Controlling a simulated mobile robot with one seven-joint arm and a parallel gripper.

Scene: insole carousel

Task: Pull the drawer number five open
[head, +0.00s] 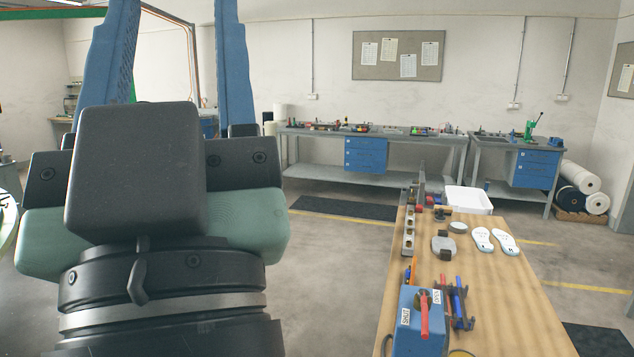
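A blue drawer unit (366,154) hangs under the long grey bench at the back wall. A second blue drawer unit (534,168) hangs under the shorter bench at the back right. All their drawers look shut. Small pale labels show on the fronts, but they are too small to read, so I cannot tell which drawer is number five. My gripper (174,25) is large in the left foreground, its two blue fingers pointing up and wide apart, with no object seen between them. The fingertips run to the top edge of the picture. My gripper is far from both units.
A wooden table (505,305) at the front right carries insoles (492,240), a white tray (468,200), a blue box (418,325) and tools. Open floor with a dark mat (345,208) lies before the long bench (425,190). Rolls (583,185) stand at the far right.

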